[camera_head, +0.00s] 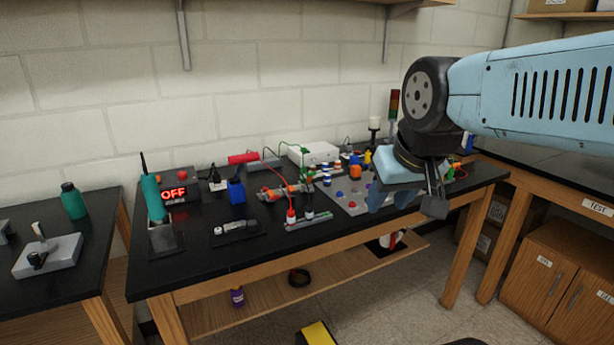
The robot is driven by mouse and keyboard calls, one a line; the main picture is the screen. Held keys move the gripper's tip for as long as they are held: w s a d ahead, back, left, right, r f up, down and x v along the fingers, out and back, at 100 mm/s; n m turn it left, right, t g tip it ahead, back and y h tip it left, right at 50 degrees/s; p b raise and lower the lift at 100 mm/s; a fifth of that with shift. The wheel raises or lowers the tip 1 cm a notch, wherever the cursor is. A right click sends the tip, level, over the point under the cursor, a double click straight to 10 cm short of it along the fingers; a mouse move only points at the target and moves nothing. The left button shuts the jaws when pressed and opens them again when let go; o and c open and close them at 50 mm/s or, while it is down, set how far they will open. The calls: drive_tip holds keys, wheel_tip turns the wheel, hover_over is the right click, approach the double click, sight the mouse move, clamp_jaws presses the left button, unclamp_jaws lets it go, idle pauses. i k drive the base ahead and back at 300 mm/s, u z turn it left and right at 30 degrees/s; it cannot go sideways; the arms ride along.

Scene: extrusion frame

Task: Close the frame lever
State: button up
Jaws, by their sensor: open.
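My gripper (409,201) is open and hangs at the right part of the middle workbench, over or in front of the right end of a grey panel. One finger is blue-grey and the other is a darker grey block at the bench's front edge. I see nothing between them. I cannot clearly pick out the frame lever. A small assembly with orange parts (284,191) lies mid-bench, left of my gripper and apart from it. A grey block with an upright pale handle (39,231) stands on the left bench, far from my gripper. My wrist hides part of the bench's right end.
A wall shelf bracket (183,35) hangs above. The front-left bench top is fairly clear.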

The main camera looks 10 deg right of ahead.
sight(310, 175)
drive_tip(key=u, duration=0.05)
drive_tip(key=i, duration=1)
drive_tip(key=z, duration=0.05)
